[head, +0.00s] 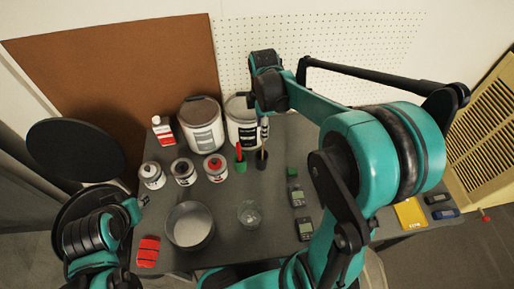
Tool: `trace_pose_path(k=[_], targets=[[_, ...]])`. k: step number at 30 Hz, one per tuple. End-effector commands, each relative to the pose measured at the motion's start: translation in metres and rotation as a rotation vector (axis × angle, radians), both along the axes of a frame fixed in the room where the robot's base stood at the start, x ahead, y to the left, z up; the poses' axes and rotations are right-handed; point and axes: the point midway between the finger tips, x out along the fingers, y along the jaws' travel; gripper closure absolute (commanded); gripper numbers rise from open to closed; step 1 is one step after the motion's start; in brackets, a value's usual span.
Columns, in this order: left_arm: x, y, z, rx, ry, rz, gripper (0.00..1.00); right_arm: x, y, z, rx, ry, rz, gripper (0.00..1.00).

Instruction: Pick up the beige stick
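The beige stick (262,146) is a thin upright stick in a small dark cup (262,162) near the middle of the table. My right gripper (265,130) points down at the top of the stick, its body dark against the white can behind. The fingers are small and partly hidden by the wrist, so whether they are apart or closed on the stick is unclear. My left arm is at the lower left; its gripper end (137,208) is by the table's left edge, away from the stick, and its fingers are not clear.
A green cup with a red-handled tool (240,158) stands just left of the stick. Large cans (203,128) stand behind, with smaller tins (184,172) to the left.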

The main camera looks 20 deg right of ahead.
Motion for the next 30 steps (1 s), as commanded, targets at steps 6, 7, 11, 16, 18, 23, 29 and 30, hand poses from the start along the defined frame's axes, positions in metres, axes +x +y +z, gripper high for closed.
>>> trace_pose_path(k=[6, 7, 11, 16, 18, 23, 29, 30], targets=[[0.0, 0.0, -0.011, 0.0, 0.0, 0.0, 0.67, 0.0, -0.001, -0.025, 0.0, 0.0, 0.0, 0.6], [0.0, 0.0, -0.012, 0.0, 0.0, 0.0, 0.67, 0.0, -0.001, -0.028, 0.0, 0.0, 0.0, 0.6], [0.0, 0.0, -0.021, 0.0, 0.0, 0.0, 0.67, 0.0, -0.002, -0.042, 0.0, -0.001, -0.001, 0.6], [0.0, 0.0, -0.036, 0.0, 0.0, 0.0, 0.67, 0.0, -0.004, -0.069, 0.0, -0.001, -0.001, 0.6], [0.0, 0.0, -0.038, 0.0, 0.0, 0.0, 0.67, 0.0, -0.004, -0.075, 0.0, -0.001, -0.001, 0.6], [0.0, 0.0, -0.036, 0.0, 0.0, 0.0, 0.67, 0.0, -0.004, -0.074, 0.0, -0.001, -0.001, 0.6], [0.0, 0.0, -0.036, 0.0, 0.0, 0.0, 0.67, 0.0, -0.004, -0.074, 0.0, -0.001, -0.001, 0.96], [0.0, 0.0, -0.036, 0.0, 0.0, 0.0, 0.67, 0.0, -0.004, -0.074, 0.0, -0.001, -0.001, 0.97]])
